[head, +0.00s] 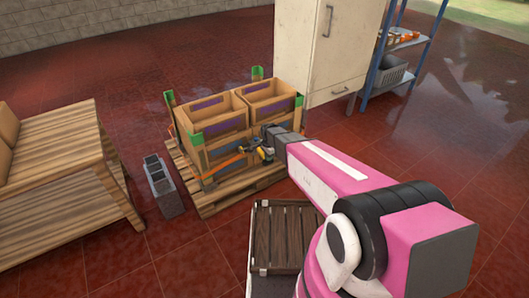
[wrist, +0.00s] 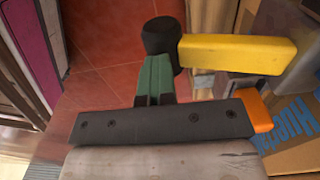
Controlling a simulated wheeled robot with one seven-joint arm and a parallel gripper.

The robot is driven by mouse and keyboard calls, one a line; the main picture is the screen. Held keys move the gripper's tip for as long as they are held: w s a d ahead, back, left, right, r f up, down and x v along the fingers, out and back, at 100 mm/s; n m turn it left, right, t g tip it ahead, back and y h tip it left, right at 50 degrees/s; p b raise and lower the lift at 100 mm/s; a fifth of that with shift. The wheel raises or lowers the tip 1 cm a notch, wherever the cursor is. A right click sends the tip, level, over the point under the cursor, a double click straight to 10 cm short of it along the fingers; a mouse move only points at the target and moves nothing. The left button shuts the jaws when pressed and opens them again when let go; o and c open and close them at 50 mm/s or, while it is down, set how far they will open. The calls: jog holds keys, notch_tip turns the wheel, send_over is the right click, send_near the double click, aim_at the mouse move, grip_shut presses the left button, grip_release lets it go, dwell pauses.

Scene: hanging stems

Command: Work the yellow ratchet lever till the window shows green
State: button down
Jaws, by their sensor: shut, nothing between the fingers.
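The yellow ratchet lever (wrist: 235,54) crosses the upper right of the wrist view, with a black knob (wrist: 160,35) at its left end. In the head view the small yellow lever (head: 264,154) sits at the front of the strapped crates, beside my gripper (head: 266,138). In the wrist view my green fingers (wrist: 157,62) are shut with nothing between them. Their tips are right at the black knob; I cannot tell whether they touch it. An orange strap (head: 224,163) runs across the crate front. I cannot make out the window or its colour.
Wooden crates (head: 216,111) stand on a pallet (head: 221,203) with green corner pieces. A grey block (head: 162,187) and a slatted wooden bench (head: 62,190) are to the left. A white cabinet (head: 322,50) stands behind. A dark slatted crate (head: 284,238) is in front. Red floor is open at right.

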jog(key=shift+w+a+f, duration=0.15)
jog(key=shift+w+f, duration=0.1)
jog(key=shift+f, duration=0.5)
jog(key=shift+r, duration=0.1)
jog(key=shift+s+d+r, duration=0.15)
jog(key=shift+s+r, duration=0.05)
jog(key=shift+r, duration=0.55)
jog(key=shift+s+d+r, duration=0.1)
jog(key=shift+s+r, duration=0.1)
jog(key=shift+r, duration=0.5)
